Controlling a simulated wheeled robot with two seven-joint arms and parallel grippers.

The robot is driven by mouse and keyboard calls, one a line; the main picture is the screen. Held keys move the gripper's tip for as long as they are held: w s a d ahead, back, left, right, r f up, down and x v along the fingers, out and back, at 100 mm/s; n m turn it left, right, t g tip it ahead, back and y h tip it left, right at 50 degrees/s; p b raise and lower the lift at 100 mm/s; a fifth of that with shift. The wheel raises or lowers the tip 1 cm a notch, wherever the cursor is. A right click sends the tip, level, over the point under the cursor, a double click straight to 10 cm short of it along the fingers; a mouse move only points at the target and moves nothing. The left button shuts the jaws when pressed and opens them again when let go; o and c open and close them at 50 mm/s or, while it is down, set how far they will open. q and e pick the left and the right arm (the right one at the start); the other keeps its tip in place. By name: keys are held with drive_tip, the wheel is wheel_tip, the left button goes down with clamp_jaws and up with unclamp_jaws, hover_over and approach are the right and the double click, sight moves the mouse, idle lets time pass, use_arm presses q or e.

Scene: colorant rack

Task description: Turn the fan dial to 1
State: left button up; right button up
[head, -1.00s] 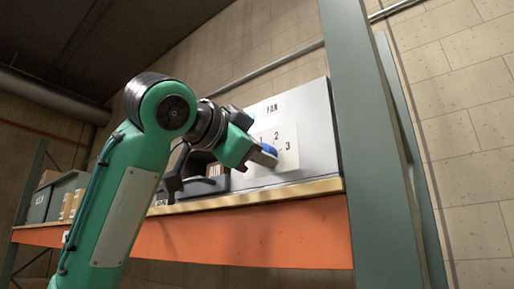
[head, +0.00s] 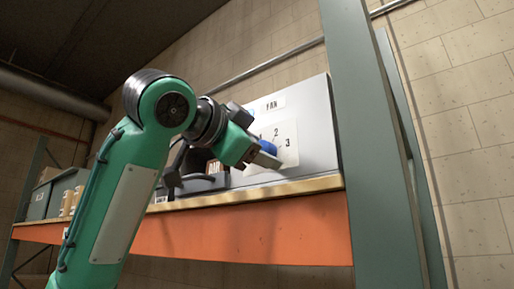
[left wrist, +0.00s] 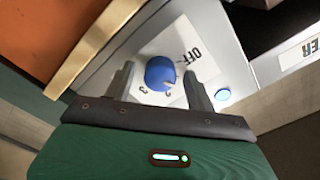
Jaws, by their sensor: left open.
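The fan panel (head: 312,125) is a light grey box on the shelf, labelled FAN, with a pale plate showing 2 and 3. Its blue dial (head: 268,146) is partly hidden behind my left gripper (head: 262,158). In the left wrist view the round blue dial (left wrist: 160,71) lies between the two fingers of my left gripper (left wrist: 160,84), with gaps on both sides. The fingers are open. OFF is printed beside the dial, and small marks sit at its lower edge. I cannot tell which position the dial points to. My right gripper is not in view.
A small blue round button (left wrist: 222,95) sits beside the dial plate. The shelf has an orange beam (head: 245,232) and a grey-green upright (head: 370,150) to the right of the panel. Dark equipment (head: 200,184) and bins (head: 55,195) stand to the left.

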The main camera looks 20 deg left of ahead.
use_arm(q)
drive_tip(key=b+v, duration=0.4)
drive_tip(key=v, duration=1)
drive_tip(key=shift+b, duration=0.4)
drive_tip(key=shift+w, duration=0.15)
